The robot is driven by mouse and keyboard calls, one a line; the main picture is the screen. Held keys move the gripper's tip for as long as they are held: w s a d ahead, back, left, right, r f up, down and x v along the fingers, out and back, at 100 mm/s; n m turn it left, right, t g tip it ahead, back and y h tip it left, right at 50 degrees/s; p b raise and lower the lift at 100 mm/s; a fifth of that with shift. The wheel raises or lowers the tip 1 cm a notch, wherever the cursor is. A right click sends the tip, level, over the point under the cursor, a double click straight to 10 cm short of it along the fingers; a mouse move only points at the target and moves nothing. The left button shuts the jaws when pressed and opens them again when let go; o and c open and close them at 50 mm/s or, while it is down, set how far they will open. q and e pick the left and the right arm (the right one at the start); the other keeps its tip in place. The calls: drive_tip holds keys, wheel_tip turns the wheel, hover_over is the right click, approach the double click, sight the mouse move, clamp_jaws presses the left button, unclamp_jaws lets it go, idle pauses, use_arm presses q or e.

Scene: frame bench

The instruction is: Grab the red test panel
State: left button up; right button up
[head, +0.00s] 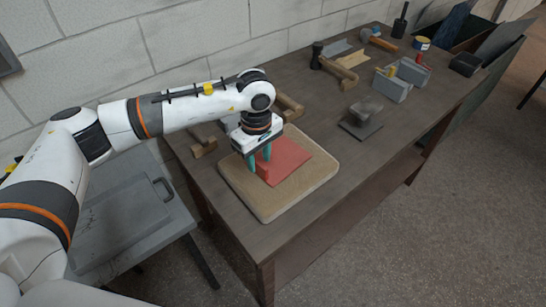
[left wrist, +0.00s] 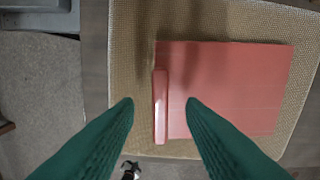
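The red test panel (head: 293,160) lies flat on a tan padded board (head: 262,208) near the front left of the bench. It is a flat red sheet with a raised red grip bar (left wrist: 160,105) along its left edge in the left wrist view. My left gripper (head: 259,164) points down over that edge, with its green fingers open. In the left wrist view, one finger is on each side of the bar, with a visible gap on both sides. Whether the fingertips reach down beside the bar is hard to tell. My right gripper is not in view.
Wooden blocks (head: 204,147) lie left of my gripper. A trowel-like tool (head: 362,120), grey blocks (head: 392,86) and a mallet (head: 335,66) stand farther back on the bench (head: 318,215). A grey case (head: 125,215) sits on a side stand at left.

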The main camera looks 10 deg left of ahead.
use_arm(q)
drive_tip(key=shift+w+f+p, duration=0.1)
drive_tip(key=shift+f+p, duration=0.2)
drive_tip(key=shift+f, duration=1.1)
clamp_jaws()
drive_tip(key=shift+r, duration=0.1)
